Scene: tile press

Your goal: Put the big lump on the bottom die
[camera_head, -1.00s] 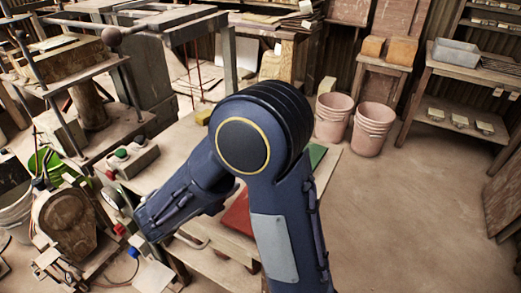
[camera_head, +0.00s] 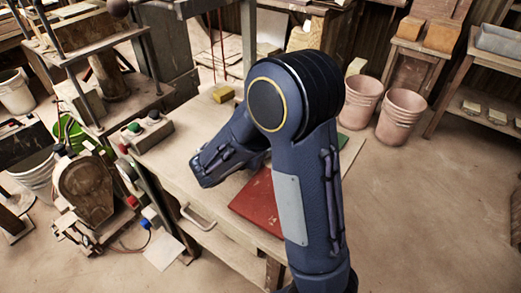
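One dark blue arm of mine (camera_head: 312,150) rises from the bottom right of the centre and bends at a large round joint. Its lower link (camera_head: 228,150) points down and left over the worktable (camera_head: 178,160). No gripper fingers show on it, and no other arm is in view. No lump can be clearly made out. A small yellowish block (camera_head: 223,93) sits on the table behind the arm, and I cannot tell what it is. The press (camera_head: 80,52) stands at the upper left, cut by the top edge. I cannot make out the bottom die.
A button box (camera_head: 146,131) sits on the table's left part. A red mat (camera_head: 262,202) lies partly behind my arm. Two pink buckets (camera_head: 400,116) stand on the floor behind. A brown round machine (camera_head: 86,190) stands at the left. The floor at right is clear.

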